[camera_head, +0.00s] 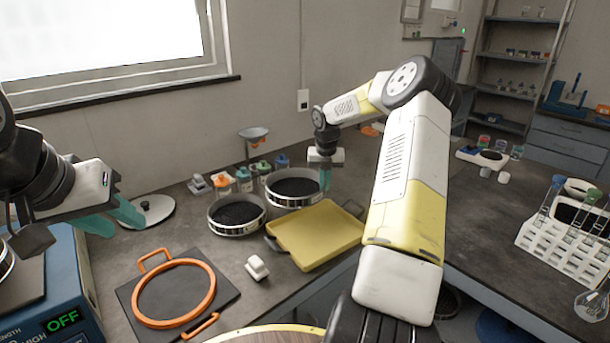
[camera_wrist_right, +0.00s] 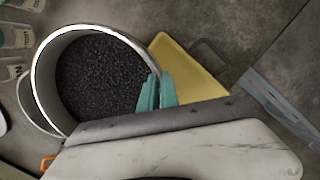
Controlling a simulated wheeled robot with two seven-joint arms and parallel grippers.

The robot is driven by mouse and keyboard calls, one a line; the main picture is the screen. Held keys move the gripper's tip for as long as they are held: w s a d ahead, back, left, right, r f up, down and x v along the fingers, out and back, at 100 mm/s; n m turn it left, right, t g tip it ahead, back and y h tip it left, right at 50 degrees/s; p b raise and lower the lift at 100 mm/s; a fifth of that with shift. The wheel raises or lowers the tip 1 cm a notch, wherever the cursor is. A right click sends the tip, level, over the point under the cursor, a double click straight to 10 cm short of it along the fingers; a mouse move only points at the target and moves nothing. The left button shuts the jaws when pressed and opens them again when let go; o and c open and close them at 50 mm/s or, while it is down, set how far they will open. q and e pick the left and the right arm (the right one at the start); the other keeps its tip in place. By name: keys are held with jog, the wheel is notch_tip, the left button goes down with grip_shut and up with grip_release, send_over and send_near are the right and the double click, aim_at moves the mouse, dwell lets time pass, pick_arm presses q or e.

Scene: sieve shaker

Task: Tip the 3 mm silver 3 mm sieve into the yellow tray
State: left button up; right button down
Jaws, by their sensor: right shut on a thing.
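A silver sieve (camera_head: 293,203) full of dark granules stands level behind the yellow tray (camera_head: 312,238), beside its back left edge. My right gripper (camera_head: 326,180) is shut on this sieve's right rim. The right wrist view shows the teal fingers (camera_wrist_right: 157,92) at the wall of the sieve (camera_wrist_right: 42,75). A second silver sieve (camera_head: 238,229) with dark granules stands to its left. I cannot read a size mark on either. The yellow tray is empty; part of it shows in the right wrist view (camera_wrist_right: 185,70). My left gripper (camera_head: 110,220) is open and empty at the left.
An orange ring frame (camera_head: 213,290) on a dark plate lies in front. A small white object (camera_head: 257,267) lies left of the tray. Small bottles (camera_head: 243,180) and a funnel stand (camera_head: 253,134) are behind the sieves. A blue machine reading OFF (camera_head: 75,290) stands at left.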

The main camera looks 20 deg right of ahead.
jog(key=s+f+t+y, duration=0.1)
jog(key=t+y, duration=0.1)
jog(key=t, duration=0.3)
jog(key=s+f+t+y, duration=0.1)
jog(key=f+t+y, duration=0.1)
jog(key=t, duration=0.3)
jog(key=s+f+m+t+y, duration=0.1)
jog(key=f+t+y, duration=0.1)
jog(key=t, duration=0.3)
jog(key=shift+s+d, duration=0.25)
jog(key=shift+s, duration=0.1)
jog(key=shift+s+d+f+t+y, duration=0.15)
jog(key=shift+t+y, duration=0.2)
jog(key=shift+t, duration=0.4)
jog(key=shift+s+d+r+t+y, duration=0.1)
jog(key=shift+t+y, duration=0.25)
jog(key=shift+t, duration=0.4)
jog(key=shift+a, duration=0.1)
jog(key=shift+m, duration=0.3)
